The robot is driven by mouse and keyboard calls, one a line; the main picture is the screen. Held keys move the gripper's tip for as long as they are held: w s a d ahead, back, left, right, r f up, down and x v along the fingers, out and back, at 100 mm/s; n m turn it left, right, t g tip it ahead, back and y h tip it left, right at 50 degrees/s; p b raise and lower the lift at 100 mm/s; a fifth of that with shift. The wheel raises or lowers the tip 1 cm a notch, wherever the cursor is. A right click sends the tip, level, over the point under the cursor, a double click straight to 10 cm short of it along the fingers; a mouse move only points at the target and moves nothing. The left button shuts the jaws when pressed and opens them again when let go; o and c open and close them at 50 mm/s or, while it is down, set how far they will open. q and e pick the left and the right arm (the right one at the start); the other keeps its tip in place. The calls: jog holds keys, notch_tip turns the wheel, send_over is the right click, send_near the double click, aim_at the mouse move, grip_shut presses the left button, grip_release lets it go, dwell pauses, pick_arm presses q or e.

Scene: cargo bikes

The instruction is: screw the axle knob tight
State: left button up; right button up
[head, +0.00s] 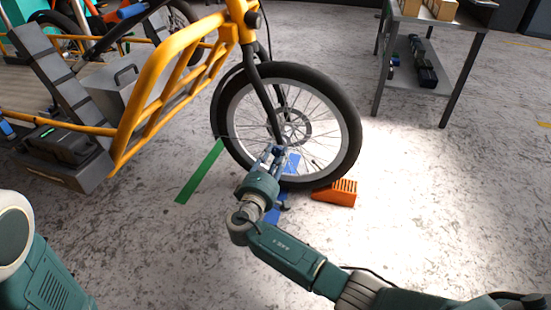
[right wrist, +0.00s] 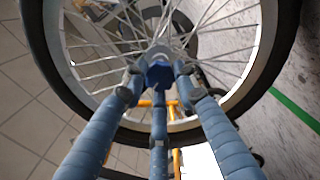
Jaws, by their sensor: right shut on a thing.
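The front wheel (head: 343,105) of the orange cargo bike stands upright, with its hub and brake disc at the fork's lower end. My right gripper (head: 279,149) reaches the axle at the wheel's near side. In the right wrist view, the blue fingers of my right gripper (right wrist: 160,76) are shut around the dark blue axle knob (right wrist: 160,70) in front of the spokes. In the head view the knob is hidden by the fingers. I cannot tell how far it is screwed in. My left gripper is out of view.
An orange wheel chock (head: 337,193) sits on the floor against the tyre. A blue piece (head: 291,163) stands by the wheel behind my gripper. A green floor strip (head: 200,172) lies left of it. A grey metal shelf (head: 448,72) stands back right. The floor at right is clear.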

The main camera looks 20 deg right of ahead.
jog(key=shift+a+f, duration=0.1)
jog(key=shift+a, duration=0.05)
dwell(0.3)
jog(key=o, duration=1.1)
jog(key=shift+o, duration=0.2)
